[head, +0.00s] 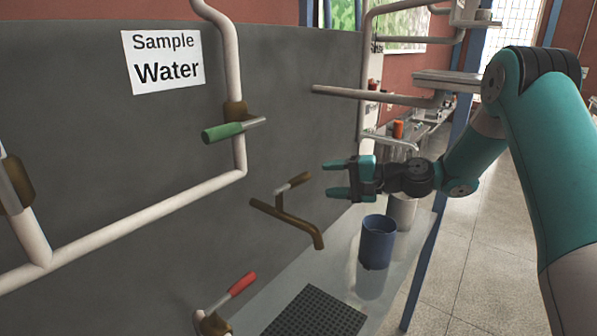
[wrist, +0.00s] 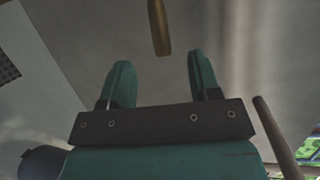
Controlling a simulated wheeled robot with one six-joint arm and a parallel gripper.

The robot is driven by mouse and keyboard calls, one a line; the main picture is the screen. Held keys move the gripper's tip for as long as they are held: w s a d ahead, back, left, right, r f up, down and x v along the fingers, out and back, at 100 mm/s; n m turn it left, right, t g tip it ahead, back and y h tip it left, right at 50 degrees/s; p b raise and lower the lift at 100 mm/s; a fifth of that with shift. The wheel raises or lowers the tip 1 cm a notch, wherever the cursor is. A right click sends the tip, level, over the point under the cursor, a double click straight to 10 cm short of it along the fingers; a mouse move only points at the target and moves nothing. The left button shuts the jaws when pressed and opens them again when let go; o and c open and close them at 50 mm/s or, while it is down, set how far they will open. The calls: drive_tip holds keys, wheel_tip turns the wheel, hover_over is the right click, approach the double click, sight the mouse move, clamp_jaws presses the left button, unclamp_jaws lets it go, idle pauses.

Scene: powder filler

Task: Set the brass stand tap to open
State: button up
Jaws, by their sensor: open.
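The brass stand tap (head: 270,210) comes out of the grey wall panel, with its spout bent down to the right. Its lever (head: 294,183) has a pale shaft and a brown grip, and slants up to the right. My gripper (head: 334,179) is open and empty just right of the lever's end, fingers pointing left towards it, apart from it. In the wrist view a brown rod end, apparently the lever grip (wrist: 159,28), lies ahead of and between my open fingers (wrist: 160,82). Part of the lever is out of the wrist view.
A blue cup (head: 377,242) stands on the pale ledge (head: 340,270) below, with a whitish container (head: 402,212) behind it. A dark grid (head: 314,313) lies in front. A green-handled valve (head: 224,132), a red-handled valve (head: 241,284) and a horizontal pale pipe (head: 370,95) surround the tap.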

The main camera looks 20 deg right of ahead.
sight(306, 180)
drive_tip(key=p+x, duration=0.3)
drive_tip(key=x, duration=0.5)
drive_tip(key=shift+w+a+f, duration=0.15)
drive_tip(key=shift+w+a, duration=0.05)
drive_tip(key=shift+a, duration=0.1)
clamp_jaws()
